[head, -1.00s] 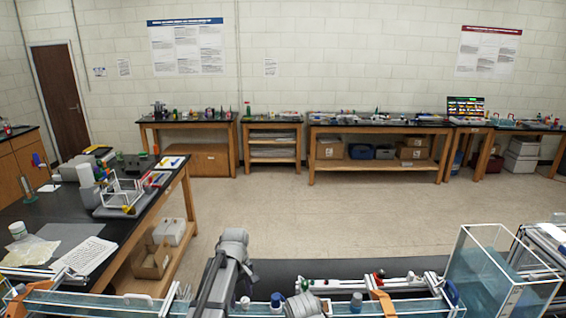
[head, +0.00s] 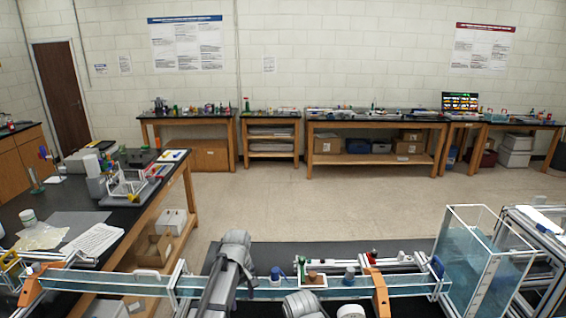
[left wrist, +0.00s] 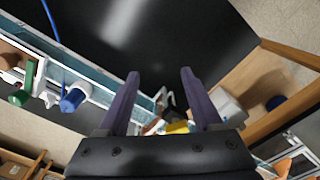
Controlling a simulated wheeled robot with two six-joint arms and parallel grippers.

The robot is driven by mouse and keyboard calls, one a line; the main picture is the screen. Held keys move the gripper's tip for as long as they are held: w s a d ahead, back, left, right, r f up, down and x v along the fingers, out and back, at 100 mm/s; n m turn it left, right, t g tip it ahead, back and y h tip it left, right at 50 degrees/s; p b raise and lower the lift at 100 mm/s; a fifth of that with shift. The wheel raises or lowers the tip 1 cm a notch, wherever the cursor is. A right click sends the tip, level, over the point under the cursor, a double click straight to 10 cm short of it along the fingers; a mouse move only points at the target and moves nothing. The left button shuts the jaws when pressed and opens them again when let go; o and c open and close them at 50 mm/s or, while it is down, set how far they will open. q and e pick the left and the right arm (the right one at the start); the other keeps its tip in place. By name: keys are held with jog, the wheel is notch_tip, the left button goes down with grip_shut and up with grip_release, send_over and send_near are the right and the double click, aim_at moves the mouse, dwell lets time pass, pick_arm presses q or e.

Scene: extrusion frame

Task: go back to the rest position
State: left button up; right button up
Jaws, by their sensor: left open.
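My left gripper (left wrist: 158,76) shows in the left wrist view with its two dark purple fingers spread apart. Nothing is between them. In the head view, my grey left arm rises over the glass-walled channel (head: 130,286) at the bottom; its fingertips cannot be made out there. The left wrist view shows a black tabletop (left wrist: 150,35) beyond the fingers, and the channel to the left of them. My right gripper is not in view.
A blue-capped item (left wrist: 73,100) and a green one (left wrist: 20,97) stand at the channel. A clear tank (head: 470,265) stands at the right. A black-topped bench (head: 60,205) with lab items is at the left. Open floor (head: 320,210) lies beyond.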

pick_arm(q)
jog(key=s+d+f+m+b, duration=0.3)
jog(key=s+f+m+b, duration=0.3)
jog(key=s, duration=0.4)
jog(key=s+d+f+m+y+b, duration=0.1)
jog(key=s+d+f+m+b, duration=0.2)
jog(key=s+f+m+b, duration=0.3)
jog(key=s+f+b, duration=0.3)
jog(key=s, duration=0.2)
jog(key=shift+d+f, duration=0.25)
jog(key=shift+f, duration=0.15)
